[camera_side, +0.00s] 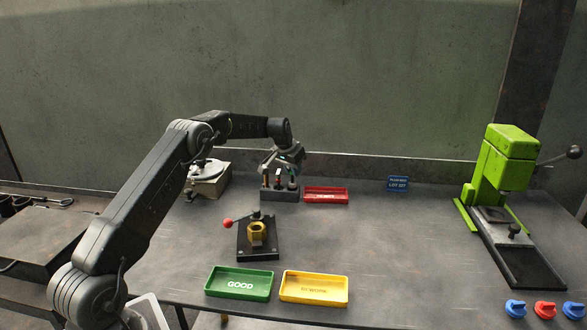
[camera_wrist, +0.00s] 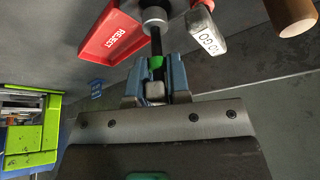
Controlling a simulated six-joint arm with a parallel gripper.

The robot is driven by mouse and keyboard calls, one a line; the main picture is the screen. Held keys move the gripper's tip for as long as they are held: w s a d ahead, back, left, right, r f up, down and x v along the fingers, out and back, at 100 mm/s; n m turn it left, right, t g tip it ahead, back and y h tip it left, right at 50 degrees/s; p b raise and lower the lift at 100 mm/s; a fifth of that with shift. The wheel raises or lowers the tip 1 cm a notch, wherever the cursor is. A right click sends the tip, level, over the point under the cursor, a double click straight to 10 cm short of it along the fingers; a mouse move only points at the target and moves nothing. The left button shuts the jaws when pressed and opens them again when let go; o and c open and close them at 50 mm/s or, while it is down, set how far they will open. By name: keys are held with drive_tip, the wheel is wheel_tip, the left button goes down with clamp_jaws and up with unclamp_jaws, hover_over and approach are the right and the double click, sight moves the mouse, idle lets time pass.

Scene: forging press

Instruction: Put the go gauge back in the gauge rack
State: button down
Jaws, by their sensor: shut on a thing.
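My gripper (camera_wrist: 154,88) is shut on a slim dark gauge with a green band (camera_wrist: 156,62), which I take as the go gauge. Its dark rod runs to a wider grey and black round end (camera_wrist: 153,14) at the top of the wrist view. In the side view my gripper (camera_side: 279,172) is low over the gauge rack (camera_side: 279,194), a dark block at the back of the bench. Whether the gauge is seated in the rack or just above it, I cannot tell. A pale metal piece with black lettering (camera_wrist: 207,32) stands close to the right of the held gauge.
The red reject tray (camera_side: 326,195) lies right beside the rack; it also shows in the wrist view (camera_wrist: 108,38). A brown cylinder (camera_wrist: 291,14) is at the upper right there. A fixture with a brass nut (camera_side: 257,235), green (camera_side: 239,283) and yellow (camera_side: 314,288) trays are nearer. A green press (camera_side: 500,170) stands right.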

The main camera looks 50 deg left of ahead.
sight(293, 182)
drive_tip(key=shift+f, duration=1.55)
idle(0.4)
drive_tip(key=c, duration=1)
unclamp_jaws()
drive_tip(key=shift+v, duration=3.55)
drive_tip(key=shift+r, duration=1.5)
